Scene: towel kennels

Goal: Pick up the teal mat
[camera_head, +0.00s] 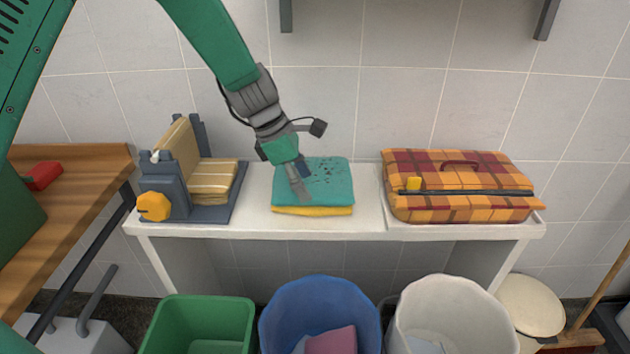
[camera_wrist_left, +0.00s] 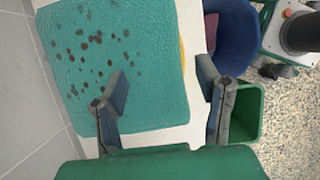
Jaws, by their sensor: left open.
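The teal mat (camera_head: 328,182) lies flat on top of a yellow cloth (camera_head: 325,211) on the white shelf. Dark specks dot its upper part. My left gripper (camera_head: 302,183) is over the mat's left part in the head view. In the left wrist view the mat (camera_wrist_left: 140,60) fills the middle, and my open left gripper (camera_wrist_left: 165,92) has one finger over the mat and the other beyond its edge. Nothing is between the fingers but the mat's edge and white shelf below. I cannot tell whether the fingers touch the mat. My right gripper is not in view.
A grey clamp device (camera_head: 168,187) with a yellow knob stands left on the shelf (camera_head: 262,230). A plaid case (camera_head: 460,205) lies right. Green (camera_head: 200,312), blue (camera_head: 320,290) and white (camera_head: 450,290) bins stand below the front edge. A wooden bench (camera_head: 80,165) is at left.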

